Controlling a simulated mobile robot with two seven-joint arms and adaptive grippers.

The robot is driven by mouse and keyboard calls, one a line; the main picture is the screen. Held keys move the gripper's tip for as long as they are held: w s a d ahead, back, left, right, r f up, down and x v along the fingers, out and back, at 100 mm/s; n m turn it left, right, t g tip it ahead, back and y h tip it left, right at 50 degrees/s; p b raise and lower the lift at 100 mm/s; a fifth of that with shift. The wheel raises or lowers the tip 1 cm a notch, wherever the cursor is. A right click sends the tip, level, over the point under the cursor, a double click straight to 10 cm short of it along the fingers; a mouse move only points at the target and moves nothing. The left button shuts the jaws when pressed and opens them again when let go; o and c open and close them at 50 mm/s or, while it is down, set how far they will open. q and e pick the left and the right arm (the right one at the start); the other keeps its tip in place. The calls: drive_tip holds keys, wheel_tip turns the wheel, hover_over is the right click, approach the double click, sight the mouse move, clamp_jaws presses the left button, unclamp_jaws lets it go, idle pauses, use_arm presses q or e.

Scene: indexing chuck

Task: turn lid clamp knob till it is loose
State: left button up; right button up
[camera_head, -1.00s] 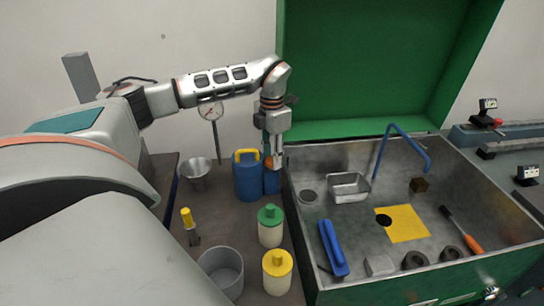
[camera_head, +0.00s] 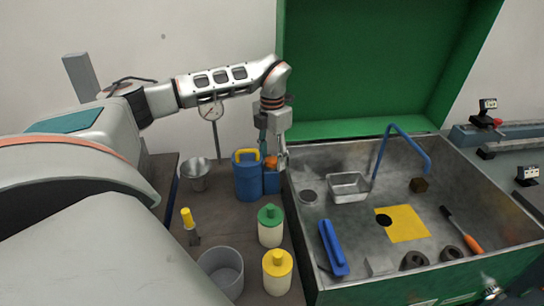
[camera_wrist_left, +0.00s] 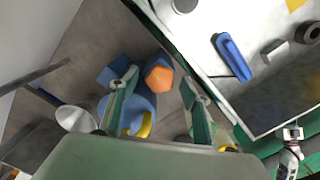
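The orange knob (camera_head: 271,161) is a faceted piece at a blue block (camera_head: 272,182) beside the blue can. In the left wrist view the orange knob (camera_wrist_left: 159,77) shows between the fingertips, with gaps on both sides. My left gripper (camera_head: 274,155) points down at the knob with its fingers apart. In the left wrist view the left gripper (camera_wrist_left: 159,82) is open and holds nothing. Its fingers hide part of the knob in the head view. What looks like my right gripper (camera_head: 491,291) shows small at the bottom right; its fingers are unclear.
A blue can with a yellow handle (camera_head: 247,178) stands close left of the knob. Green-capped (camera_head: 270,228) and yellow-capped (camera_head: 277,273) bottles stand in front. The metal basin (camera_head: 350,235) with a raised green lid (camera_head: 370,65) is to the right.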

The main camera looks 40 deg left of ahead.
sight(272, 160)
use_arm(q)
wheel_tip(272, 160, up, 12)
idle(0.8)
drive_tip(key=shift+c, duration=0.2)
